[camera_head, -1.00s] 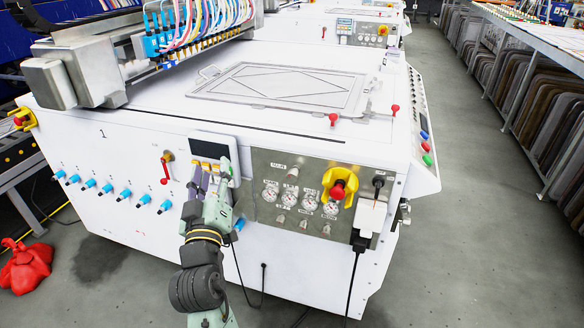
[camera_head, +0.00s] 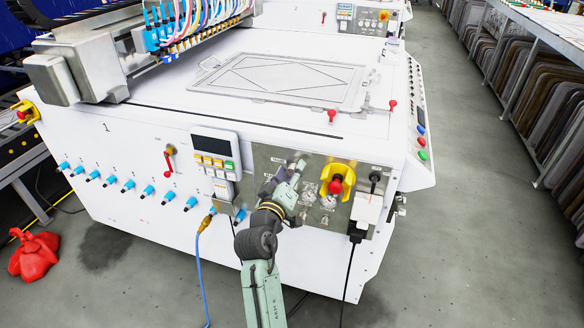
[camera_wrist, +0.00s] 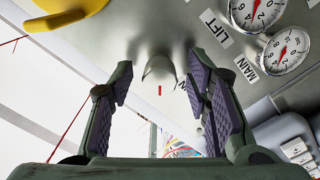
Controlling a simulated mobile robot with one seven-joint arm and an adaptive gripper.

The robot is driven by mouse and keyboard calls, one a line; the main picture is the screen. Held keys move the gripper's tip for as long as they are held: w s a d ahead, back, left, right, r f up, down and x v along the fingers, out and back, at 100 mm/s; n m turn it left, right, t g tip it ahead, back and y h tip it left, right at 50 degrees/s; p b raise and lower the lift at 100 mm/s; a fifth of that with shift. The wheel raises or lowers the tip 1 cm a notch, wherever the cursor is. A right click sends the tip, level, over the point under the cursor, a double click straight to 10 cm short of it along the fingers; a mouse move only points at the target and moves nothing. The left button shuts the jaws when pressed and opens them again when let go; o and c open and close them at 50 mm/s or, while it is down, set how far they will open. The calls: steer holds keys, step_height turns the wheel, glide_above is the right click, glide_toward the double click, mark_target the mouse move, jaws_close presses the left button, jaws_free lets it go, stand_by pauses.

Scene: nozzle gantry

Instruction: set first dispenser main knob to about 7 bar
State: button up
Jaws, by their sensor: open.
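The steel control panel (camera_head: 263,163) is on the front of the white dispenser marked 1. My gripper (camera_head: 300,164) is in front of its upper left part in the head view, hiding some knobs and gauges. In the wrist view my gripper (camera_wrist: 160,80) is open, with purple-padded fingers on either side of a silver knob (camera_wrist: 159,67). I see clear space on both sides of the knob. I cannot tell which label belongs to this knob. The "MAIN" gauge (camera_wrist: 287,49) and the "LIFT" gauge (camera_wrist: 254,11) show at upper right, with red needles.
A red emergency stop (camera_head: 337,186) with a yellow guard is just right of my gripper. A keypad (camera_head: 214,165) is left of the panel. A blue hose (camera_head: 202,260) hangs below it. A white box (camera_head: 367,207) with a black cable is at the right. Grey floor is free at right.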

steer(key=shift+w+d, duration=0.15)
steer(key=shift+w, duration=0.2)
steer(key=shift+c, duration=0.3)
jaws_close()
